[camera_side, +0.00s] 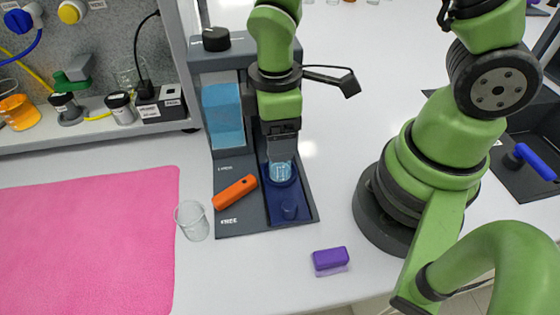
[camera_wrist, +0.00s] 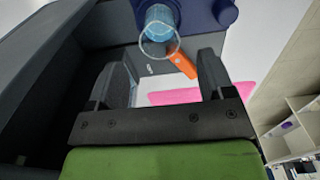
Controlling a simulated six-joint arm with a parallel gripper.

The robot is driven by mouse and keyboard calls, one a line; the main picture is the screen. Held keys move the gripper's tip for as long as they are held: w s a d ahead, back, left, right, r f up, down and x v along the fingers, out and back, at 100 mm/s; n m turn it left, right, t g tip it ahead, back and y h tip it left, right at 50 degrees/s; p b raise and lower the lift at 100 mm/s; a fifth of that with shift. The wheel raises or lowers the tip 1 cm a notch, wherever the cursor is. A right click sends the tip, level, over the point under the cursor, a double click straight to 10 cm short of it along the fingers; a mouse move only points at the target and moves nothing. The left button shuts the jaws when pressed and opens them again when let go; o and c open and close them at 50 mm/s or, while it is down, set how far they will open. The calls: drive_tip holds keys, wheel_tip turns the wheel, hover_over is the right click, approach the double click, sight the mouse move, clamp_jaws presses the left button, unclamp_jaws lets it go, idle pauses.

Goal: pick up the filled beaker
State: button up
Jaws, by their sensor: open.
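The filled beaker (camera_side: 281,173), clear glass with light blue liquid, stands upright on the dark blue part of the grey rig's base, below my gripper (camera_side: 283,152). In the wrist view the beaker (camera_wrist: 159,30) is at the top centre, its rim facing the camera. My gripper (camera_wrist: 163,62) is open, its two dark fingers spread wide with nothing between them. The beaker lies just past the fingertips, roughly midway between them. I cannot tell the exact gap. In the side view my gripper hides part of the rig behind the beaker.
An orange bar (camera_side: 235,192) lies on the rig base, left of the beaker. A blue-liquid tank (camera_side: 223,115) stands behind it. An empty beaker (camera_side: 192,222) stands left of the base, near a pink mat (camera_side: 85,235). A purple block (camera_side: 330,259) lies in front.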

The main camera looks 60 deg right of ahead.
drive_tip(key=shift+s+d+f, duration=0.1)
drive_tip(key=shift+s+f, duration=0.05)
drive_tip(key=shift+f, duration=1.7)
drive_tip(key=shift+s+d+f, duration=0.1)
drive_tip(key=shift+f, duration=1.75)
drive_tip(key=c, duration=1)
drive_tip(key=shift+r, duration=0.1)
